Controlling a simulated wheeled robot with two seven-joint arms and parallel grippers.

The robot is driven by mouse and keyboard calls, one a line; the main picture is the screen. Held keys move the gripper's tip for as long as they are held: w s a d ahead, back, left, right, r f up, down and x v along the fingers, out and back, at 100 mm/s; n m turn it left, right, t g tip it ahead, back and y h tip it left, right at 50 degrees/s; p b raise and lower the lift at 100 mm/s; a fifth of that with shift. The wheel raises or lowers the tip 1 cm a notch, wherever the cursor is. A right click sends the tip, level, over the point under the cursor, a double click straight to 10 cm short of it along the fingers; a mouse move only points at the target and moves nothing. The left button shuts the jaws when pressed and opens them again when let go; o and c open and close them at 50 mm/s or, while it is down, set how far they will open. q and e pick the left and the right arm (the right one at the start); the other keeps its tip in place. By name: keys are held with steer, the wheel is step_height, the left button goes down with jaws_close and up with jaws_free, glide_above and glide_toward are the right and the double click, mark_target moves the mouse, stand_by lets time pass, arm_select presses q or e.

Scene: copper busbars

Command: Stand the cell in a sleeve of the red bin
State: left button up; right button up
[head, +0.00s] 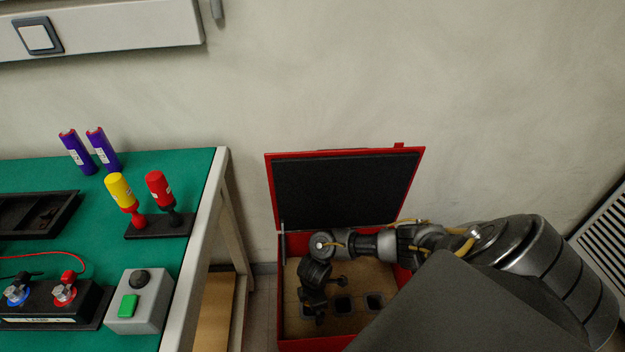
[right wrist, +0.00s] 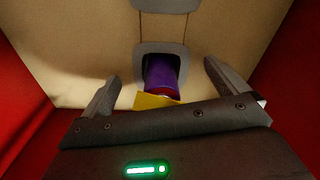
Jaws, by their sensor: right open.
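The red bin (head: 346,344) stands on the floor right of the table with its lid (head: 345,190) open. Its tan insert holds several square grey-rimmed sleeves, such as this empty-looking one (head: 374,301). My right gripper (head: 314,308) points down into the bin at its left part. In the right wrist view, a purple cell (right wrist: 161,72) with a red end stands in a grey-rimmed sleeve (right wrist: 188,50); its lower part is hidden in the sleeve. The open fingers of my right gripper (right wrist: 161,80) are on either side of the cell, with gaps. My left gripper is out of view.
Two more purple cells (head: 76,152) (head: 103,150) stand on the green table (head: 150,166). Yellow- and red-handled tools (head: 119,187) stand in a black holder there. A grey box with a green button (head: 139,304) sits at the table's edge. Red bin walls (right wrist: 292,70) rise close around my right gripper.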

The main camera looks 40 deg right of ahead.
step_height(320, 180, up, 11)
steer(key=p, duration=0.5)
steer(key=shift+s+d+p, duration=0.1)
steer(key=shift+d+p, duration=0.05)
steer(key=shift+p, duration=0.15)
steer(key=shift+f, duration=0.1)
